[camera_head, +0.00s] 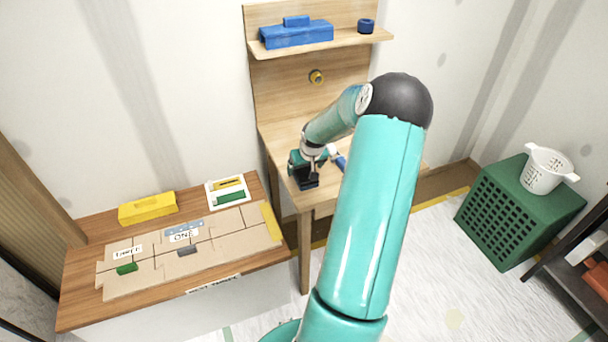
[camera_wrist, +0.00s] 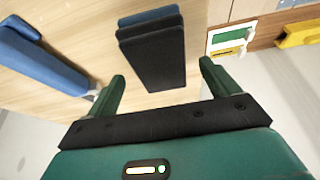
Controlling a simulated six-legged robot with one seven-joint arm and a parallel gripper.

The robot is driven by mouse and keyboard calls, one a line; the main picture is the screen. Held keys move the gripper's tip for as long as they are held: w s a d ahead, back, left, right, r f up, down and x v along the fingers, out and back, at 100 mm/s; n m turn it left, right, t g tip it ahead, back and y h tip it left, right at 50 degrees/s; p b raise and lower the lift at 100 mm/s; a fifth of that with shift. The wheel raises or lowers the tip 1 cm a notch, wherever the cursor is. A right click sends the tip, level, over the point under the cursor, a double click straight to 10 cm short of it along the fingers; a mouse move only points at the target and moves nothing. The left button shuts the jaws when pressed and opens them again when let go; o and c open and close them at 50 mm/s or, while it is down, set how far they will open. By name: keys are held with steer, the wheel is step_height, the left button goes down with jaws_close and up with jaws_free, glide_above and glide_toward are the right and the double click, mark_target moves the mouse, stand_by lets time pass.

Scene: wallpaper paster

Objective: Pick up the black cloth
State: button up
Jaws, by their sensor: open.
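The black cloth (camera_wrist: 153,65) lies as a dark, flat rectangle on the wooden table, just ahead of my gripper in the wrist view. A blue edge shows at its far end. My gripper (camera_wrist: 162,85) is open, with one green finger to each side of the cloth's near end. Nothing is held between the fingers. In the head view my gripper (camera_head: 310,170) is over the desk, and dark material (camera_head: 308,184) shows just below it near the desk's front edge. My arm hides part of the desk.
A blue-handled item (camera_wrist: 40,60) lies left of the cloth on the wooden desk (camera_head: 285,140). A low bench (camera_head: 75,300) with cardboard pieces and a yellow box (camera_head: 148,208) stands at left.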

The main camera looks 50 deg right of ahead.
mark_target(304, 170)
steer(key=shift+x, duration=1.4)
steer(key=shift+f, duration=0.25)
steer(key=c, duration=1.2)
steer(key=shift+o, duration=0.2)
steer(key=shift+r, duration=0.15)
steer(key=shift+r, duration=0.2)
step_height(304, 170, up, 3)
steer(key=shift+f, duration=0.2)
steer(key=s+a+r, duration=0.1)
steer(key=r, duration=0.1)
steer(key=s+a+r, duration=0.1)
steer(key=r, duration=0.1)
steer(key=s+a+r, duration=0.1)
steer(key=r, duration=0.1)
steer(key=shift+s+a+r, duration=0.35)
steer(key=s+a+r, duration=0.3)
steer(key=s+a, duration=0.3)
steer(key=shift+a+r, duration=0.2)
steer(key=shift+r, duration=0.05)
